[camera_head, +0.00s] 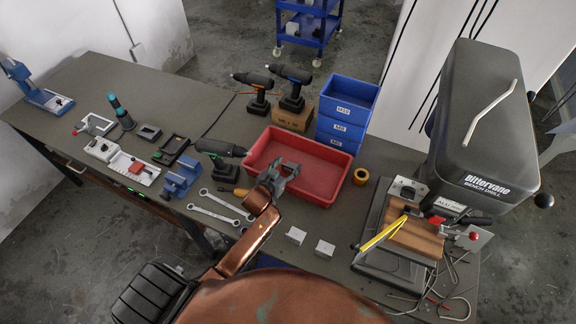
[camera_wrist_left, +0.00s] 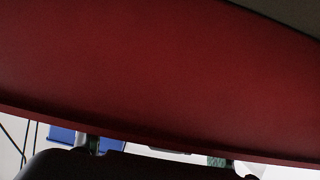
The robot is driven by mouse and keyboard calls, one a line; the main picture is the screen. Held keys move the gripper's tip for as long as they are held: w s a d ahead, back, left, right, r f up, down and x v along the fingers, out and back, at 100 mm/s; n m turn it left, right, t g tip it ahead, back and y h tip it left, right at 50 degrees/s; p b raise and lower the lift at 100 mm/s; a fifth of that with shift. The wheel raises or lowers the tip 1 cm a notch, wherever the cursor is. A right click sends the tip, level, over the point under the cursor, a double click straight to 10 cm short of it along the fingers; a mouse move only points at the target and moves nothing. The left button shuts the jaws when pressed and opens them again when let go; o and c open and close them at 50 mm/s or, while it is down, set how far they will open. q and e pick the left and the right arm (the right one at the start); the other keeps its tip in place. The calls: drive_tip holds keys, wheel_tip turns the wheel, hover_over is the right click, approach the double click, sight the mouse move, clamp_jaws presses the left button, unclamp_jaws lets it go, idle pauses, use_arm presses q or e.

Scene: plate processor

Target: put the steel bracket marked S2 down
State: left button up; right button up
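My left gripper (camera_head: 280,176) is over the red tray (camera_head: 334,165) in the head view, its grey fingers spread apart. No held part can be made out between them. The left wrist view is mostly filled by a dark red surface (camera_wrist_left: 160,75); the two fingertips (camera_wrist_left: 155,152) show apart at its lower edge, with pale and blue patches beyond. I cannot make out a marking S2, so I cannot tell which part is the steel bracket. Two small pale blocks (camera_head: 296,236) lie on the bench in front of the tray. My right gripper is not in view.
A bench drill (camera_head: 480,130) stands at the right, with a wooden block (camera_head: 414,236) on its table. Blue bins (camera_head: 347,105) and cordless drills (camera_head: 290,85) stand behind the tray. Wrenches (camera_head: 220,208) and a blue vise (camera_head: 181,178) lie left. Bent rods lie at right.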

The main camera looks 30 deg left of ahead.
use_arm(q)
drive_tip(key=shift+s+d+f, duration=0.1)
drive_tip(key=shift+s+f, duration=0.2)
drive_tip(key=shift+f, duration=0.45)
drive_tip(key=shift+r, duration=0.15)
drive_tip(key=r+p+v, duration=0.1)
drive_tip(key=p+v, duration=0.1)
drive_tip(key=v, duration=1)
drive_tip(key=shift+w+r, duration=0.25)
drive_tip(key=shift+r, duration=0.15)
